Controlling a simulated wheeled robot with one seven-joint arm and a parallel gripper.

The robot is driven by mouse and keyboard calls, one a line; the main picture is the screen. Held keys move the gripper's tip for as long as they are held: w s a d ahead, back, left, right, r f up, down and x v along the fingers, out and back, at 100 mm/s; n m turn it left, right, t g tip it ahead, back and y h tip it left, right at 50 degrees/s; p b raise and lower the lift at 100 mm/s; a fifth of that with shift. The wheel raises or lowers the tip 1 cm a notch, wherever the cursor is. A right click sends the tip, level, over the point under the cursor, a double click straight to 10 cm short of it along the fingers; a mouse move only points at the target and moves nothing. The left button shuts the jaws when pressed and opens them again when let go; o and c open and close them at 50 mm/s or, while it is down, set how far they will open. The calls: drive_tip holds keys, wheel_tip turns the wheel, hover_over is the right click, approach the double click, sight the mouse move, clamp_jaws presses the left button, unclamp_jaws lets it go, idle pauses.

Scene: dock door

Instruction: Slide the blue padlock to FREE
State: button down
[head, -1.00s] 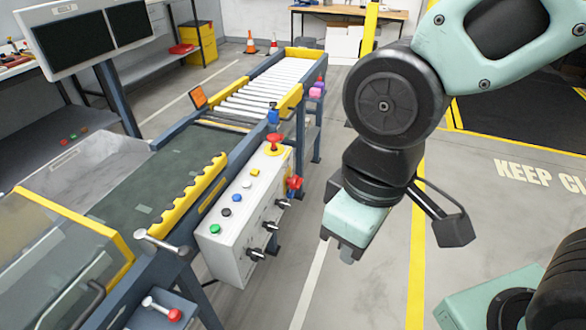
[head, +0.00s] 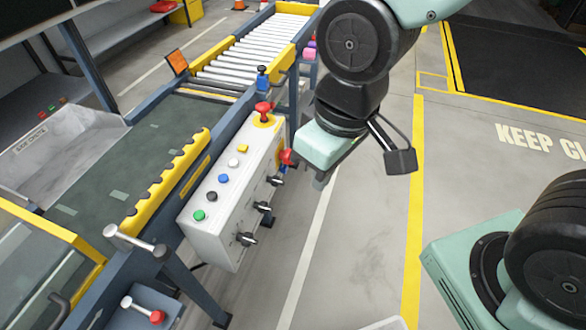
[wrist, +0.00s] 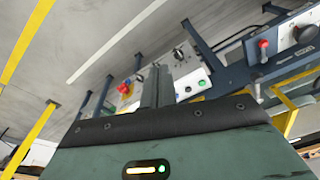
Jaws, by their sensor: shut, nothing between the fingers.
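A small blue block with a dark top (head: 262,77), seemingly the blue padlock, sits at the near end of the roller conveyor's right rail, above the control box. It is small here, and I cannot read any FREE mark. My gripper (head: 320,183) hangs in front of and to the right of the control box, apart from the blue piece. Its fingers are shut and empty. In the wrist view the closed fingers (wrist: 155,88) show in front of the control box; I cannot make out the blue padlock there.
The white control box (head: 225,200) carries coloured buttons, black knobs and a red mushroom button (head: 263,108). A red knob (head: 287,157) sticks out close to my gripper. Purple and pink pieces (head: 312,50) sit farther along the rail. Floor to the right is clear.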

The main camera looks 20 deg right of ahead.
drive_tip(key=w+d+f+m+t+y+b, duration=0.3)
drive_tip(key=w+f+b, duration=0.5)
drive_tip(key=w+f, duration=0.85)
drive_tip(key=m+t+y+b, duration=0.2)
drive_tip(key=m+t+b, duration=0.4)
drive_tip(key=b, duration=0.4)
approach(284, 168)
drive_tip(key=w+d+f+m+g, duration=0.1)
drive_tip(key=w+d+f, duration=0.1)
drive_tip(key=w, duration=0.1)
drive_tip(key=d+f+m+t+y+b, duration=0.2)
drive_tip(key=d+f+m+t+y, duration=0.2)
drive_tip(key=m, duration=0.3)
drive_tip(key=shift+w+d+f+m+t, duration=0.35)
drive_tip(key=shift+d+f+t, duration=0.2)
drive_tip(key=shift+t, duration=0.35)
drive_tip(key=shift+w+r, duration=0.1)
drive_tip(key=shift+w, duration=0.05)
drive_tip(key=w+a+b, duration=0.2)
drive_tip(key=w+a, duration=0.3)
drive_tip(key=a, duration=0.3)
drive_tip(key=shift+s, duration=0.1)
